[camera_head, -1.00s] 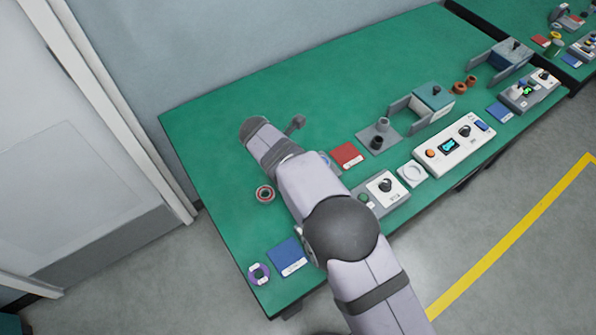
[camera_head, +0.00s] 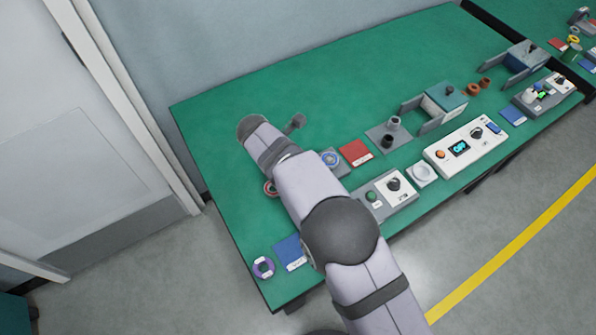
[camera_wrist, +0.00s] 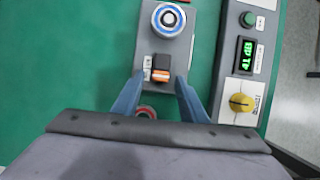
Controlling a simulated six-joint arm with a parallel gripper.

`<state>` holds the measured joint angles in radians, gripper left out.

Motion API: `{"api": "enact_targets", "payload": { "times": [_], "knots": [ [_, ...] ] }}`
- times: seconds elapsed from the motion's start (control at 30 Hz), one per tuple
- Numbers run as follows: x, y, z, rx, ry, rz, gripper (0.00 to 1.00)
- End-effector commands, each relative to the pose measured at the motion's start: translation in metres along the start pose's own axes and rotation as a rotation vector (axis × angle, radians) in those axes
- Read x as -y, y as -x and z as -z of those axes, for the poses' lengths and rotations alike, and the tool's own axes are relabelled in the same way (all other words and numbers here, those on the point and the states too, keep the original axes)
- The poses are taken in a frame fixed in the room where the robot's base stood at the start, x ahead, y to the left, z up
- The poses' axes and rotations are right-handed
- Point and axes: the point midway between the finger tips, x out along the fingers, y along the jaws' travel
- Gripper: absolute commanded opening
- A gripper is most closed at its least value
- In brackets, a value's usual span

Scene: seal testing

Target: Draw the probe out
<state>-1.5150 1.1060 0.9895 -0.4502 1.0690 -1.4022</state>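In the wrist view, the two blue-grey fingers of my gripper (camera_wrist: 160,80) are apart, with nothing shut between them. An orange and black piece (camera_wrist: 161,73), perhaps the probe, sits at the near end of a grey block (camera_wrist: 146,48). It shows between the fingertips with a gap on each side; I cannot tell the height between them. A blue and white round port (camera_wrist: 168,19) is at the block's far end. In the head view, this port (camera_head: 330,159) shows just right of my arm, which hides my gripper and the orange piece.
A meter box (camera_wrist: 236,85) with a green button, lit display and yellow knob stands right of the grey block. A red ring (camera_wrist: 147,111) lies partly hidden near my gripper. In the head view, a red card (camera_head: 355,152) lies nearby. The back left of the green bench (camera_head: 215,120) is clear.

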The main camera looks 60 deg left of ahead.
Motion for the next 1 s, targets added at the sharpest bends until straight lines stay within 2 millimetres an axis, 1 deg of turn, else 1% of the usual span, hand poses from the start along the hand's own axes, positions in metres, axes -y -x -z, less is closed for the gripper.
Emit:
{"api": "enact_targets", "payload": {
  "times": [0.17,0.4,0.53,0.7,1.0],
  "knots": [
    [-0.001,0.016,0.001,0.0,0.0,-0.004,0.39],
    [-0.001,0.05,0.002,-0.001,0.001,-0.004,0.39],
    [-0.001,0.063,0.001,-0.001,0.001,-0.003,0.39],
    [0.0,0.071,0.001,-0.001,0.001,-0.001,0.39],
    [0.0,0.071,0.001,-0.001,0.001,-0.001,0.39]
  ]
}}
